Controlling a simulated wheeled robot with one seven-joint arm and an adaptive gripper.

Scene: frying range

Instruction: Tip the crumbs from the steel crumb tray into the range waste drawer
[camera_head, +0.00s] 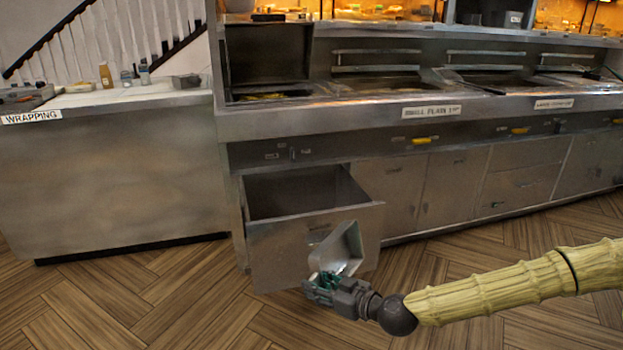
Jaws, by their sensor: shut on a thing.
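The steel crumb tray (341,250) is held tilted in front of the open waste drawer, its far end raised towards the drawer's front. My gripper (322,286) is shut on the tray's near lower end. The range waste drawer (271,243) is pulled out from the lower left of the range, with its dark inside open at the top. The tray overlaps the right part of the drawer's front panel in the picture. I cannot tell whether they touch. I cannot make out any crumbs in the tray or in the drawer.
The steel frying range (460,130) runs along the back, with shut cupboard doors (420,185) right of the drawer. The wrapping counter (110,170) stands at the left, with bottles and small items on top. The wooden floor (140,300) is clear.

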